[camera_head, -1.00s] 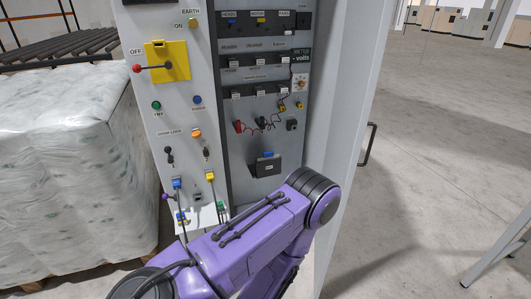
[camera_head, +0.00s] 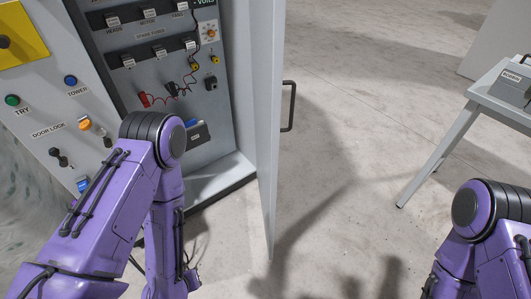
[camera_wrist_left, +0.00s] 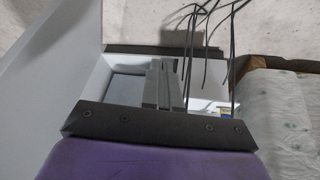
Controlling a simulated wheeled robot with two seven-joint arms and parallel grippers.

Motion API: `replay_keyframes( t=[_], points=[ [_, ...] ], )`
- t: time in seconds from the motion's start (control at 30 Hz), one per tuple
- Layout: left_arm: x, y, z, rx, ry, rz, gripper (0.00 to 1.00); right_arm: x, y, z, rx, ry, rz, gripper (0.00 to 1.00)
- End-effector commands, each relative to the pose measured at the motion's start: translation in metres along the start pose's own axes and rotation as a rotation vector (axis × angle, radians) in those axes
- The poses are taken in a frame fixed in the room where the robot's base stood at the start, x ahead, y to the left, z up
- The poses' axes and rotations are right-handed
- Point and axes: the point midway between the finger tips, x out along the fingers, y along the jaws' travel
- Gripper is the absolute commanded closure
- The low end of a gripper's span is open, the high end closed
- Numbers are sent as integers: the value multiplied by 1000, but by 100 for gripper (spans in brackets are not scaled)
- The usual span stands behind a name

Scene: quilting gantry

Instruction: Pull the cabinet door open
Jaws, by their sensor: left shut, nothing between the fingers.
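The cabinet (camera_head: 218,120) stands at the left of the head view with its inside showing. Its door (camera_head: 262,130) stands open, seen nearly edge-on, with a black bar handle (camera_head: 291,106) on its outer right side. My left arm crosses in front of the cabinet, left of the door and away from the handle. Its gripper cannot be made out in the head view. In the left wrist view the left gripper (camera_wrist_left: 168,82) is shut and empty, in front of the cabinet's pale lower interior. The door panel (camera_wrist_left: 45,65) fills that view's left side. My right gripper is not visible.
The control panel (camera_head: 50,110) has knobs and a yellow plate. Black cables (camera_wrist_left: 205,45) show near the left gripper. A wrapped pallet load (camera_wrist_left: 280,110) stands right in the wrist view. A grey table (camera_head: 480,95) stands right of the door, with open floor between.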

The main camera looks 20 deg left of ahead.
Motion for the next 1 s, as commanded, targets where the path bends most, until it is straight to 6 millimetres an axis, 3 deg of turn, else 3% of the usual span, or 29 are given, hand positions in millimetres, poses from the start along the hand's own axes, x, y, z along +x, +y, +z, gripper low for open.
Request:
replay_keyframes(
  t=[0.13,0.23,0.4,0.5,0.7,1.0],
  points=[
    [-33,78,-70,-264,129,426,100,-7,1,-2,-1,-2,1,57],
    [-76,123,-113,-454,162,748,100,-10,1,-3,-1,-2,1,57],
    [-140,163,-159,-667,124,1144,100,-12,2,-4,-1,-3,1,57],
    [-157,171,-168,-715,96,1247,100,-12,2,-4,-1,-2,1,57],
    [-153,193,-178,-717,84,1272,100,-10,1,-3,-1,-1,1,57],
    [-134,248,-209,-716,85,1267,100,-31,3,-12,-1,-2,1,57]
  ],
)
